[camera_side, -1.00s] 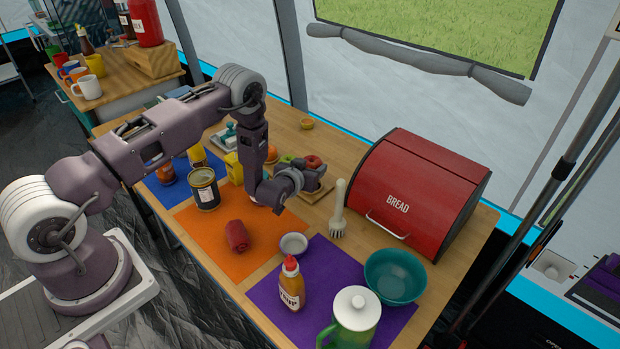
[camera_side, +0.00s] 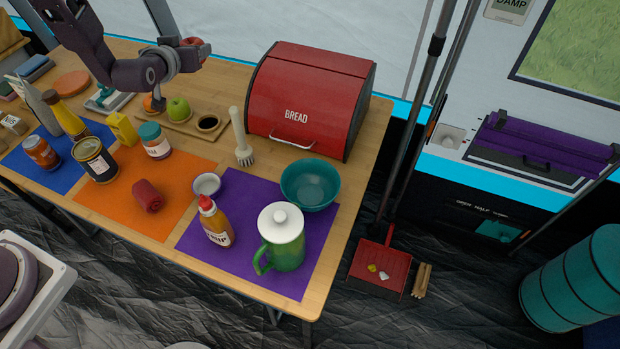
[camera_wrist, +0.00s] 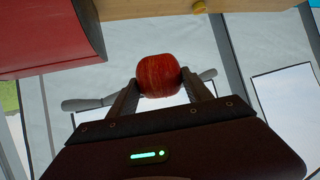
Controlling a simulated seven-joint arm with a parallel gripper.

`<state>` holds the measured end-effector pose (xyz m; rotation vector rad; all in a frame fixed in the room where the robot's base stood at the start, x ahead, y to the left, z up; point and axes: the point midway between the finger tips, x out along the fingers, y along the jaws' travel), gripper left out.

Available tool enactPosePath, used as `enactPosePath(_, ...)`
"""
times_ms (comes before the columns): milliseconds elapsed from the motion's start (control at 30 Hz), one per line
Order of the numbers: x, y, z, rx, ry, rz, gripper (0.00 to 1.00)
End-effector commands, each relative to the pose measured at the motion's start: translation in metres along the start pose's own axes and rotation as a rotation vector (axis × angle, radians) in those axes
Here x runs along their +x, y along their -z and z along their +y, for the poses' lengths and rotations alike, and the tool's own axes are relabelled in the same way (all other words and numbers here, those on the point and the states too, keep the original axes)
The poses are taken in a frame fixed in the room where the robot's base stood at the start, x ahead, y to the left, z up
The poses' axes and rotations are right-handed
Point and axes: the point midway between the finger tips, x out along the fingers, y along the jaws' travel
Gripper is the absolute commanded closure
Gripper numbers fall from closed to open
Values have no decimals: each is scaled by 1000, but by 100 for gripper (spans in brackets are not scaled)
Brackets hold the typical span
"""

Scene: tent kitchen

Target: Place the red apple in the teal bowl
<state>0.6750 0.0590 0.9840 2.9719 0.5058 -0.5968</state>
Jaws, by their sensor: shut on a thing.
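The red apple (camera_wrist: 159,75) is between the two fingers of my gripper (camera_wrist: 160,92) in the wrist view. In the side view my gripper (camera_side: 188,58) is shut on the apple (camera_side: 190,43), held up above the far part of the table, over the wooden board. The teal bowl (camera_side: 311,185) stands upright on the purple mat's far right corner, to the right of and below my gripper in the picture. It looks empty.
A red bread box (camera_side: 308,100) stands right of my gripper, behind the bowl. A syrup bottle (camera_side: 215,222) and green pitcher (camera_side: 281,238) are near the bowl. A green apple (camera_side: 178,109) sits on the board (camera_side: 190,124).

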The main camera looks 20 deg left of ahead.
Motion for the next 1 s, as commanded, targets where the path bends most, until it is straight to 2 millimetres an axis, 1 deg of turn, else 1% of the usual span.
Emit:
enactPosePath(67, -2, 0, 15, 13, -39, 3, 87)
enactPosePath(233, -12, -5, 60, 57, -163, 1, 87)
enactPosePath(367, -27, -11, 107, 108, -298, -1, 87)
enactPosePath(467, -47, -20, 152, 160, -430, -3, 87)
enactPosePath(500, -58, -25, 172, 185, -494, -3, 87)
enactPosePath(567, -77, -32, 202, 226, -592, -2, 87)
enactPosePath(600, -89, -38, 220, 253, -653, -2, 87)
enactPosePath(700, -120, -50, 256, 313, -787, -1, 87)
enactPosePath(800, -144, -60, 279, 356, -882, 0, 87)
enactPosePath(1000, -176, -74, 306, 417, -1005, 7, 87)
